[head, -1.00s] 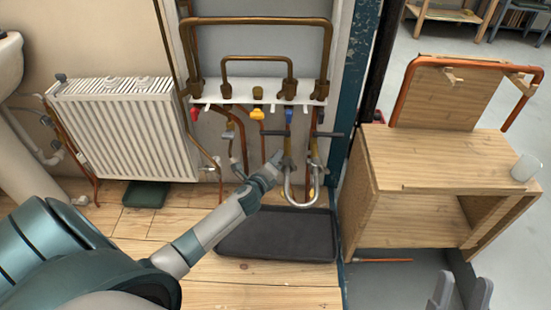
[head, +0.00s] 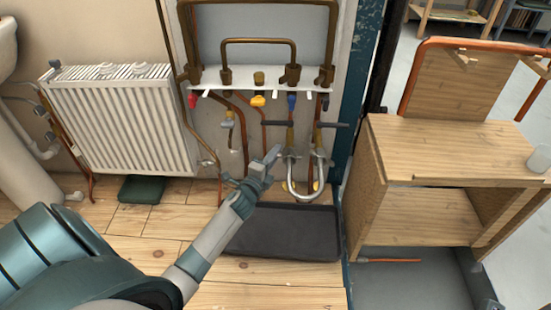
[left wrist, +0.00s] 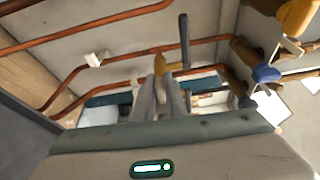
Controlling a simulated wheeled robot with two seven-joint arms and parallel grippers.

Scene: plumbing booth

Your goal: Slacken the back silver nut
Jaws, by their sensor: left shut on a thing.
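A silver U-shaped hose (head: 305,198) hangs below the pipework, its two ends rising to small silver fittings under valves with dark bar handles. My left gripper (head: 275,154) is at the upper left end of this hose, its fingers pointing up and right. In the left wrist view the fingers (left wrist: 159,90) are close together below a brass valve body (left wrist: 172,66) with a dark lever (left wrist: 184,35). The fingers are shut on what looks like the silver nut; the nut itself is too small and covered to make out clearly. My right gripper is not in view.
A black tray (head: 285,232) lies on the floor under the hose. A white radiator (head: 125,122) stands left, a wooden workbench (head: 460,150) right. Copper pipes and coloured valve handles, including a yellow one (head: 258,101), crowd the wall above.

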